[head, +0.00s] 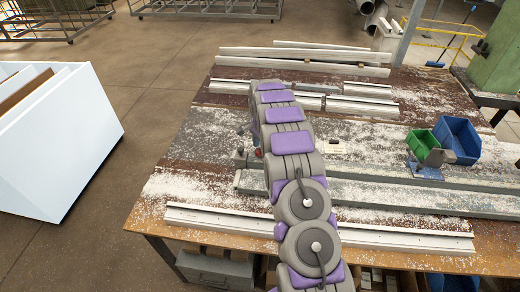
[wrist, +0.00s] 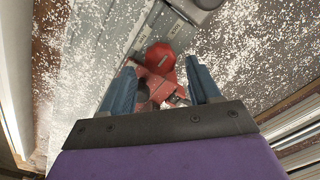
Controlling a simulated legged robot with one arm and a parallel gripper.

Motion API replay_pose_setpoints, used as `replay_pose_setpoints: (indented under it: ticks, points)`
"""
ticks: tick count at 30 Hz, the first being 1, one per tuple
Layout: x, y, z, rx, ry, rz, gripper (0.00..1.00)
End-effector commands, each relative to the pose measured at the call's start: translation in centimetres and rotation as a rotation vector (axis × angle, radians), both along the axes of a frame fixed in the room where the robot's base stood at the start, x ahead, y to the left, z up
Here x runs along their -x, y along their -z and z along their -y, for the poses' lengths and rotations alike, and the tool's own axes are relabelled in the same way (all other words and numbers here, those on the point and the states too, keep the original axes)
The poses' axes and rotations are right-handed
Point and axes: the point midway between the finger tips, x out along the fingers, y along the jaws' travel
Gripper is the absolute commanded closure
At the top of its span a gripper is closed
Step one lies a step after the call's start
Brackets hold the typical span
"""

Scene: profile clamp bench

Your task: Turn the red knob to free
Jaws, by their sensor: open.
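The red knob (wrist: 160,58) shows in the wrist view, just beyond and between my fingertips, on a red clamp body (wrist: 160,90). My gripper (wrist: 162,82) is open, with one blue finger on each side of the red clamp. I cannot tell whether either finger touches it. In the head view my arm covers most of the clamp, and only a small dark red bit (head: 258,152) shows at the arm's left edge. My gripper's fingers are hidden there.
The workbench (head: 180,155) is strewn with white shavings. White profiles lie along its front (head: 220,219) and back (head: 300,55). A green bin (head: 420,143) and a blue bin (head: 460,138) stand at the right. A white panel rack (head: 70,140) stands left of the bench.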

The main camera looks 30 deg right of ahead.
Motion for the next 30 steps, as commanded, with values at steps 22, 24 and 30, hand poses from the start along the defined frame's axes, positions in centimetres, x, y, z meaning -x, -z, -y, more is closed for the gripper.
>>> replay_pose_setpoints:
  ticks: [22,24,30]
  points:
    - [-0.06,1.45,-0.22,0.002,-0.001,0.001,0.63]
    - [-0.06,1.41,-0.33,0.003,-0.002,0.002,0.7]
    - [-0.07,1.32,-0.51,0.007,-0.002,0.002,0.89]
